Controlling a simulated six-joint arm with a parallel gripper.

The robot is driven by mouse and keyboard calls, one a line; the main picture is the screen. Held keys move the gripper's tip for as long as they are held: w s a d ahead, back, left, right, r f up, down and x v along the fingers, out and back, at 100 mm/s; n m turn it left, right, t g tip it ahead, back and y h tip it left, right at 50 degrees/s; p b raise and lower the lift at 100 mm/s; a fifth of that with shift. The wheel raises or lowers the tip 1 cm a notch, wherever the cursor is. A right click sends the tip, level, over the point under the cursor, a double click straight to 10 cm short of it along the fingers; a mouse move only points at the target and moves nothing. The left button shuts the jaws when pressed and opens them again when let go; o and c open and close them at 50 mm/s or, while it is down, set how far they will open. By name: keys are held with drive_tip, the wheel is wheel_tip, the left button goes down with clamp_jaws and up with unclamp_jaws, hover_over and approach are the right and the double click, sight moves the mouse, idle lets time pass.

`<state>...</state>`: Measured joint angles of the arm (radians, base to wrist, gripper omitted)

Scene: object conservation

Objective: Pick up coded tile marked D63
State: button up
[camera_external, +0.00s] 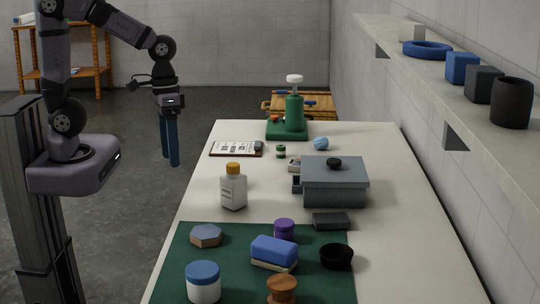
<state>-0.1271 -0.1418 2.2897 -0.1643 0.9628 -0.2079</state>
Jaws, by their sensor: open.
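No marking D63 is readable in this view, so I cannot tell which thing is the coded tile. A flat hexagonal piece (206,236), tan with a grey-blue top, lies on the green mat (190,262) at the front left of the table. My gripper (171,160) hangs with its blue fingers pointing down, left of the table's far half and off its edge. It is open and empty, well apart from everything on the table.
The mat also holds a blue block (274,249), jars and a black bowl (336,257). A shelf (420,72) overhangs the right.

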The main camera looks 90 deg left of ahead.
drive_tip(key=w+a+f+n+t+h+b, duration=0.1)
drive_tip(key=w+a+n+t+h+b, duration=0.15)
drive_tip(key=w+a+n+b, duration=0.45)
drive_tip(key=w+a+f+n+t+h+b, duration=0.1)
drive_tip(key=w+a+n+t+b, duration=0.2)
drive_tip(key=w+a+n, duration=0.75)
drive_tip(key=w+a+r+n+t+y+b, duration=0.1)
drive_tip(key=w+a+n+t+b, duration=0.25)
drive_tip(key=a+n, duration=0.45)
drive_tip(key=w+a+r+n+t+y+b, duration=0.1)
drive_tip(key=w+a+n+t+b, duration=0.25)
drive_tip(key=a, duration=0.85)
approach(297, 162)
drive_tip(key=shift+p+x, duration=0.4)
drive_tip(key=shift+x, duration=0.45)
drive_tip(key=shift+f, duration=0.25)
drive_tip(key=shift+p+x, duration=0.7)
drive_tip(key=shift+x, duration=0.95)
drive_tip(key=shift+r+p+x, duration=0.2)
drive_tip(key=shift+p+x, duration=0.4)
drive_tip(key=shift+x, duration=1.4)
drive_tip(key=shift+w, duration=0.1)
drive_tip(key=c, duration=1.2)
